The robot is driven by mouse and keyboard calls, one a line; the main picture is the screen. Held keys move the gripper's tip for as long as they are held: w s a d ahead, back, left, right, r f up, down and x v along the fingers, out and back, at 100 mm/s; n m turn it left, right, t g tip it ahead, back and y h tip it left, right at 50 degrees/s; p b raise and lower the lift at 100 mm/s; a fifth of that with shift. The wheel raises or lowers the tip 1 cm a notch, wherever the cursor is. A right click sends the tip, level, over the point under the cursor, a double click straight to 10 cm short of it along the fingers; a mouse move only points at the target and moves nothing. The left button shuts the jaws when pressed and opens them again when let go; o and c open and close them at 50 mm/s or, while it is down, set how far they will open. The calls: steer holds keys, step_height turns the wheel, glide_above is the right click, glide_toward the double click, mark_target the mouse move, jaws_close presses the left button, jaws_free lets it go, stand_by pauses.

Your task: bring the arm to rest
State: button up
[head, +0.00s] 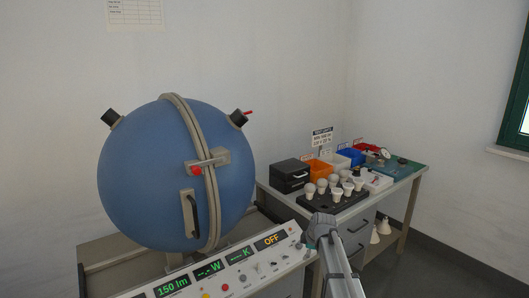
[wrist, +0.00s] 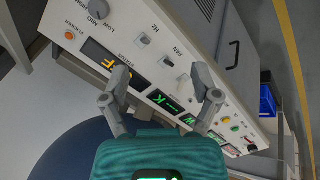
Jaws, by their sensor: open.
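My gripper (wrist: 162,88) is open and empty in the wrist view, with its two grey fingers spread in front of the control panel (wrist: 150,45). In the head view my arm comes up from the bottom right, and my gripper (head: 322,226) is beside the right end of the panel (head: 225,280), in front of the bulb bench. Whether it touches anything there I cannot tell. The panel's displays read 150 lm, blank W and K values, and OFF. The large blue sphere (head: 145,175) stands closed behind the panel.
A black tray (head: 325,203) with several white bulbs is on the bench (head: 415,180) at right. Behind it are a black box (head: 290,175), an orange bin (head: 319,169), a blue bin (head: 350,156) and a red bin (head: 368,148). Clear floor (head: 440,265) shows at lower right.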

steer(key=s+f+m+g+h+b, duration=0.1)
steer(key=s+f+m+b, duration=0.25)
steer(key=s+m, duration=0.45)
steer(key=s+d+f+m+g+b, duration=0.1)
steer(key=s+f+m+g+b, duration=0.2)
steer(key=s, duration=0.8)
steer(key=s+f+m+h+b, duration=0.1)
steer(key=s+f+m+b, duration=0.2)
steer(key=s+f+m, duration=0.5)
step_height(320, 180, up, 23)
steer(key=s+n+p, duration=0.2)
steer(key=p, duration=1.7)
steer(key=shift+s, duration=0.3)
